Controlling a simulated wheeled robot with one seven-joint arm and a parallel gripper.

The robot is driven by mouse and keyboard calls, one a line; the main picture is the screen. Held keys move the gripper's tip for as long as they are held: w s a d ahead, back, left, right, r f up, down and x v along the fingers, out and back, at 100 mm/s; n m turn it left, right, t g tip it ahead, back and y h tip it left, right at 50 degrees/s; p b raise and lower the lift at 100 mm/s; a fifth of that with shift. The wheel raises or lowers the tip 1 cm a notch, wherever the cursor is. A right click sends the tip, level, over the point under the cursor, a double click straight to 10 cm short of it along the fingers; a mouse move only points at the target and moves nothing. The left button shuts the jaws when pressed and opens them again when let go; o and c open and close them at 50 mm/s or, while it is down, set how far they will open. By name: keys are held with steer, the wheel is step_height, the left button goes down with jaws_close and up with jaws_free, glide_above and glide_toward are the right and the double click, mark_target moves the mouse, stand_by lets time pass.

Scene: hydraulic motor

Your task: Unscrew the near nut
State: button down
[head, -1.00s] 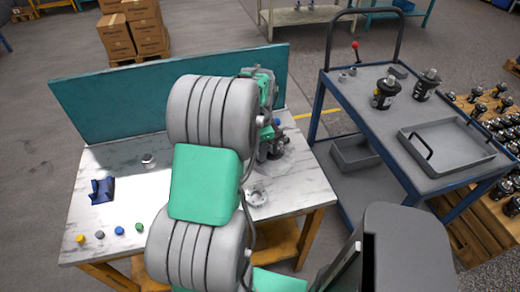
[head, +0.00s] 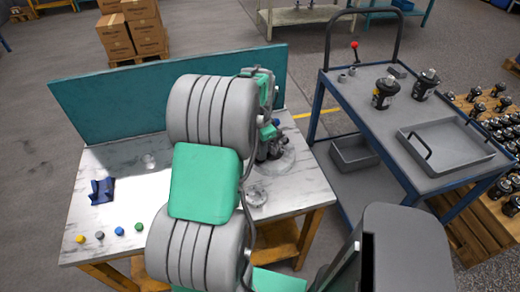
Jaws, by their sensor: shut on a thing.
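My arm reaches over the marble-topped workbench (head: 110,225), its large links covering much of the bench. My gripper (head: 268,150) is at the bench's right side, partly hidden behind my arm, pointing down at a dark grey assembly (head: 277,146). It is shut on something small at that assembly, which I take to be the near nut. The nut itself and the fingertips cannot be made out at this size. A round metal part (head: 256,195) lies on the bench in front of the assembly.
A blue bracket (head: 102,191) and several small coloured caps (head: 119,231) lie at the bench's left. A teal panel (head: 110,100) closes the back. A blue cart (head: 365,130) with two black motors (head: 385,93) and a grey tray (head: 450,165) stands at the right.

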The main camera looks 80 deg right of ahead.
steer(key=n, duration=0.3)
steer(key=shift+n, duration=0.3)
steer(key=n, duration=0.4)
steer(key=shift+r+n, duration=0.1)
steer(key=shift+n, duration=0.2)
steer(key=c, duration=1.5)
jaws_free()
steer(key=shift+p, duration=0.3)
steer(key=m, duration=0.5)
steer(key=shift+m, duration=0.4)
steer(key=m, duration=0.4)
steer(key=shift+m, duration=0.3)
steer(key=shift+p, duration=0.3)
steer(key=shift+c, duration=0.5)
